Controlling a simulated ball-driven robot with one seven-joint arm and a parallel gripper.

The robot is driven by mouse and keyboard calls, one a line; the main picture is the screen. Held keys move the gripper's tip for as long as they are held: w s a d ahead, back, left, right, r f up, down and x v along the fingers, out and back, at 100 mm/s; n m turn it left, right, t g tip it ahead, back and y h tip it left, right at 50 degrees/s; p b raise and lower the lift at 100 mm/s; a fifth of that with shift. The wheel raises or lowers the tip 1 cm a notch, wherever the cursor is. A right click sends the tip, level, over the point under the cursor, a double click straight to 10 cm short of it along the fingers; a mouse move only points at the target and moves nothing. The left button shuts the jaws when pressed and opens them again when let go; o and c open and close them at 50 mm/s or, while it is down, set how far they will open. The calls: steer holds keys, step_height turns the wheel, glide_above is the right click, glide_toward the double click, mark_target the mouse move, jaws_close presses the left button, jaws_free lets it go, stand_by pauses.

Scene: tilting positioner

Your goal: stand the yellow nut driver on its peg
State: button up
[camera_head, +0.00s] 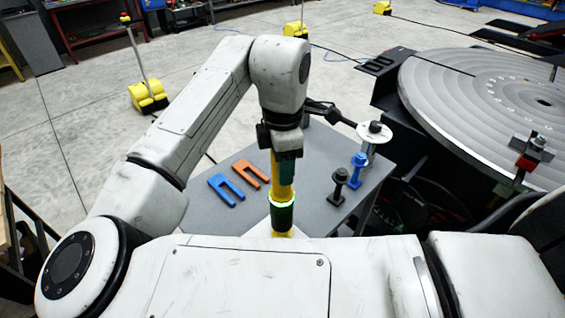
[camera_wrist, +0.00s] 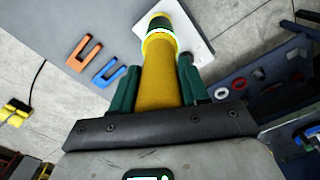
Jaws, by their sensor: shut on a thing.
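My gripper (camera_head: 285,170) is shut on the yellow nut driver (camera_head: 283,190), which hangs upright below it. In the wrist view the green fingers of my gripper (camera_wrist: 157,78) flank the yellow shaft of the nut driver (camera_wrist: 163,88). A bright green ring and a dark band show near its lower end, with yellow beyond the band. That end is over a white plate (camera_wrist: 197,38) at the table's near edge. No separate peg shows clearly. I cannot tell whether the driver is around a peg or only above it.
On the grey table (camera_head: 232,216) lie a blue fork piece (camera_head: 226,189) and an orange one (camera_head: 251,173). To the right stand a black piece (camera_head: 338,186), a blue piece (camera_head: 357,170) and a white-disc stand (camera_head: 374,132). A large round positioner plate (camera_head: 470,90) is farther right.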

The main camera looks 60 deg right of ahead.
steer(key=shift+f, duration=0.15)
steer(key=shift+f+b, duration=0.3)
steer(key=shift+f, duration=1.1)
steer(key=o, duration=1.7)
step_height(320, 180, up, 3)
steer(key=p, duration=0.3)
steer(key=shift+r+p, duration=0.4)
steer(key=shift+r, duration=1.6)
